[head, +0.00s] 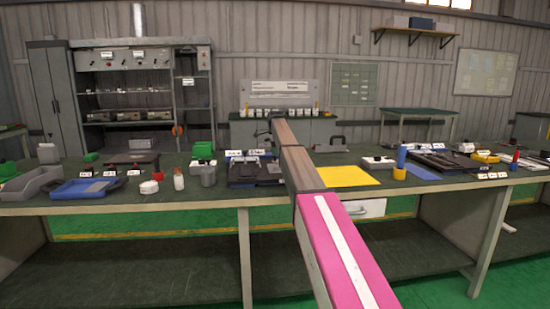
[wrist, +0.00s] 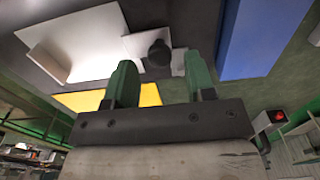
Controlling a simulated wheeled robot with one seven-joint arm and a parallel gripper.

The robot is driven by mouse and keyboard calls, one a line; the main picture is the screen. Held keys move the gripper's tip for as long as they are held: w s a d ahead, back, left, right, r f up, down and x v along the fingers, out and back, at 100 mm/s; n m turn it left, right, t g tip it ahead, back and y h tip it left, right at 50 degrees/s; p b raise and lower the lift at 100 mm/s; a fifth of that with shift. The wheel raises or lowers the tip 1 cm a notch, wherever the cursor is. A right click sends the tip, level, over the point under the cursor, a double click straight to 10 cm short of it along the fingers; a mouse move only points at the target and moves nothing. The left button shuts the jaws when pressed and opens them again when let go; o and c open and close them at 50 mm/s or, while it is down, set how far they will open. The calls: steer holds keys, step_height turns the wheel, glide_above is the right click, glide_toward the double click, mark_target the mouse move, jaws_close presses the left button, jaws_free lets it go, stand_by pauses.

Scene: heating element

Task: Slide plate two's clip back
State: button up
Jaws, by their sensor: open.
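My gripper (wrist: 161,80) shows in the wrist view with two green fingers apart and nothing between them. Just past the fingertips is a pale flat piece (wrist: 133,47) with a dark round knob (wrist: 159,53), on a dark plate (wrist: 28,18). A larger pale angled piece (wrist: 78,42) is to its left. I cannot tell which of these is the clip, nor whether this plate is plate two. In the head view my arm reaches over the bench, and the gripper cannot be made out. A dark plate fixture (head: 255,171) with small labels is just left of the arm; its labels are unreadable.
The green-topped workbench (head: 200,187) carries a yellow mat (head: 345,177), a blue tray (head: 90,188), a grey bin (head: 30,182) and a second dark fixture (head: 440,161) at right. A blue bar (wrist: 250,38) lies right of the fingers in the wrist view.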

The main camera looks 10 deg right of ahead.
steer(key=shift+f, duration=1.5)
jaws_close()
steer(key=shift+w, duration=1.45)
steer(key=shift+s, duration=0.1)
jaws_free()
